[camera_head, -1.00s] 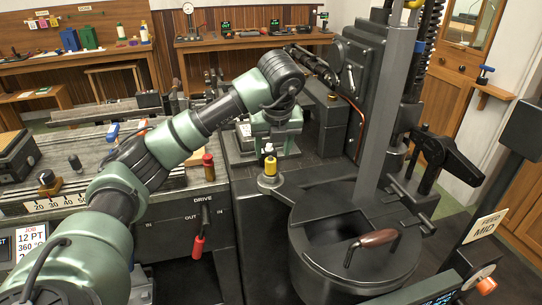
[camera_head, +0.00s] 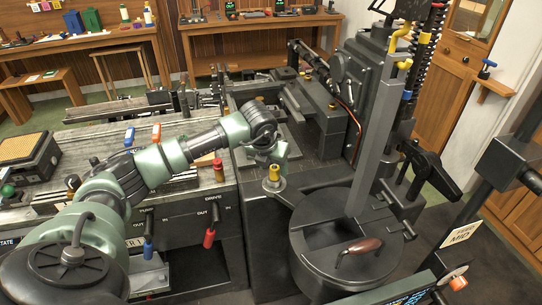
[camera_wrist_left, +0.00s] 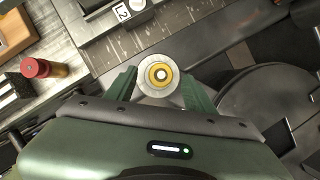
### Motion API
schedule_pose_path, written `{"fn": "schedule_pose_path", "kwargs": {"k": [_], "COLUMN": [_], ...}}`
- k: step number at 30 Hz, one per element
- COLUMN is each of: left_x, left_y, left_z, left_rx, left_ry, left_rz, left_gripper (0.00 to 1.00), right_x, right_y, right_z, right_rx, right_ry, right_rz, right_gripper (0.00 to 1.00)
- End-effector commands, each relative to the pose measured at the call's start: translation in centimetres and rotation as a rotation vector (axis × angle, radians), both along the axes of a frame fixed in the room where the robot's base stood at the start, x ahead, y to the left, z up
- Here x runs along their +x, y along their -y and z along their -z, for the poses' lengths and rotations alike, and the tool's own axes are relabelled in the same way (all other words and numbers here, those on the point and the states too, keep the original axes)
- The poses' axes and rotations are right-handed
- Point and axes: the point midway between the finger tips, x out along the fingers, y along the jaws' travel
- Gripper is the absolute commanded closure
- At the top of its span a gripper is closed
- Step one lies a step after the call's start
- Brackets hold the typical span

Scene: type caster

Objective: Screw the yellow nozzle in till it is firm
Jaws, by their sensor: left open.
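The yellow nozzle (camera_head: 274,172) stands upright on a round metal seat at the corner of the dark machine, left of the round pot. In the left wrist view it is seen end-on as a yellow ring (camera_wrist_left: 159,76) with a pale centre, on a silver disc. My left gripper (camera_head: 277,157) is just above and behind the nozzle in the head view. Its green fingers (camera_wrist_left: 160,90) are apart, one on each side of the nozzle in the left wrist view. I cannot tell whether they touch the disc. My right gripper is not in view.
A red-topped brass cylinder (camera_head: 218,169) stands left of the nozzle. The round pot (camera_head: 318,238) with a brown-handled lever (camera_head: 361,247) is to the right. A grey upright post (camera_head: 384,130) rises behind the pot.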

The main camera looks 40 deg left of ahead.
Motion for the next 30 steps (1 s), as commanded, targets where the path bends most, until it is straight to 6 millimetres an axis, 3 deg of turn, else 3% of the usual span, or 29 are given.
{"fn": "schedule_pose_path", "kwargs": {"k": [7,17,23,24,25,28,30], "left_x": [1.0,1.2,1.2,1.2,1.2,1.2,1.2], "left_y": [-0.2,-0.2,-0.2,-0.3,-0.3,-0.3,-0.3], "left_z": [2.4,2.8,2.8,2.8,2.8,2.8,2.8], "left_rx": [0.0,0.001,0.001,0.001,0.001,0.001,0.001], "left_ry": [-0.001,0.001,0.001,0.001,0.001,0.001,0.001], "left_rz": [-0.001,0.0,0.0,0.0,-0.001,-0.001,-0.001], "left_gripper": [0.46,0.46,0.99,1.0,0.75,1.0,1.0], "right_x": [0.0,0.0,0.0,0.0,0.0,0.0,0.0], "right_y": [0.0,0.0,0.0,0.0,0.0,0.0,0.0], "right_z": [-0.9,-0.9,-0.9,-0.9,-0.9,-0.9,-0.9], "right_rx": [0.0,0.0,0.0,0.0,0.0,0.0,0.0], "right_ry": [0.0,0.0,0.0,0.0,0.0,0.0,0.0], "right_rz": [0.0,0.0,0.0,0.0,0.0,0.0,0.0], "right_gripper": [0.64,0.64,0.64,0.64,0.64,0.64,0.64]}}
